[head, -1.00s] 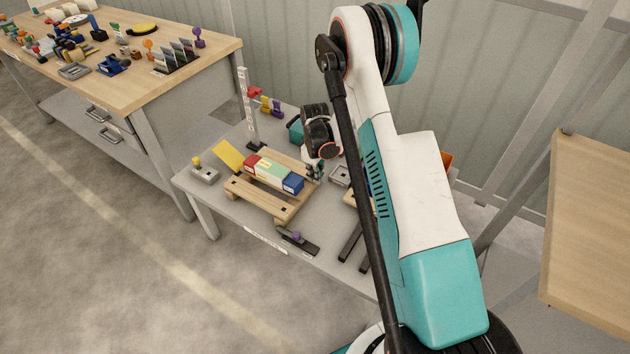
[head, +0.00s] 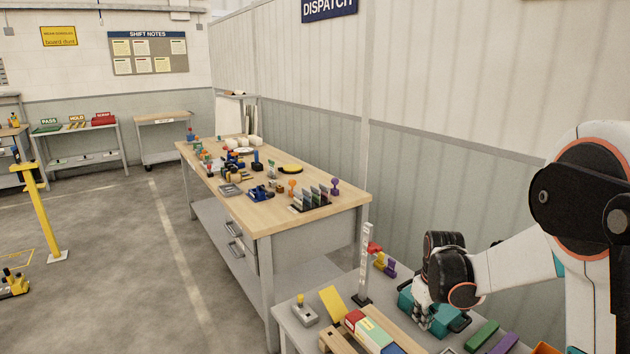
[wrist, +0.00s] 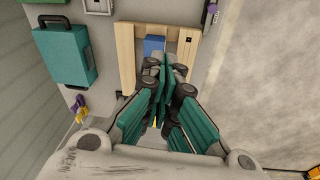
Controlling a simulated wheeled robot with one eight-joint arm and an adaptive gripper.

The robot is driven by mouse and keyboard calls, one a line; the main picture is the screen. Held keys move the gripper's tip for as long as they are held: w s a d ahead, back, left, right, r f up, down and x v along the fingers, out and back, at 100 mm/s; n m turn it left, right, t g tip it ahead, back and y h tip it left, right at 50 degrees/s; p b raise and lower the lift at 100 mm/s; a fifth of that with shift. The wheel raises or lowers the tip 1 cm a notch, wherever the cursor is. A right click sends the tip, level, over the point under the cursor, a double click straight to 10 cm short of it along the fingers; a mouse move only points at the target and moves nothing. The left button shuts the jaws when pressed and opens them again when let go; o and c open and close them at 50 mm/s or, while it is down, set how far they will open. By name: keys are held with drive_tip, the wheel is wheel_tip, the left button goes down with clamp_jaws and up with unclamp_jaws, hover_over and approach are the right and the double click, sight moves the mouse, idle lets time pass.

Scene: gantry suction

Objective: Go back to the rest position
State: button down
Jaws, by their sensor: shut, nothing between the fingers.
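My gripper (head: 424,318) is at the lower right of the head view, over the grey bench and in front of a teal case (head: 448,318), which it partly hides. In the wrist view my gripper (wrist: 165,62) has its teal fingers shut together with nothing between them. Below it there is a wooden pallet (wrist: 126,55) with a blue box end (wrist: 154,44) on it. The teal case (wrist: 66,55) lies to the left, apart from the fingers.
On the bench stand a white upright post (head: 364,262), a yellow panel (head: 333,301) and a grey button box (head: 304,311). Red, green and blue boxes (head: 370,330) lie on the pallet. A wooden workbench (head: 262,222) with many small items stands behind. Open floor (head: 130,270) lies left.

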drive_tip(key=s+a+r+m+t, duration=0.1)
drive_tip(key=s+a+r, duration=0.1)
drive_tip(key=s+r, duration=0.45)
drive_tip(key=s+a+r+m+t, duration=0.1)
drive_tip(key=s+a+r, duration=0.2)
drive_tip(key=s+r, duration=0.35)
drive_tip(key=s+a+r+m+t, duration=0.1)
drive_tip(key=s+r, duration=0.1)
drive_tip(key=s, duration=0.5)
drive_tip(key=s+a+r+m+t, duration=0.1)
drive_tip(key=s+a+t, duration=0.1)
drive_tip(key=s, duration=0.5)
drive_tip(key=shift+r+m, duration=0.4)
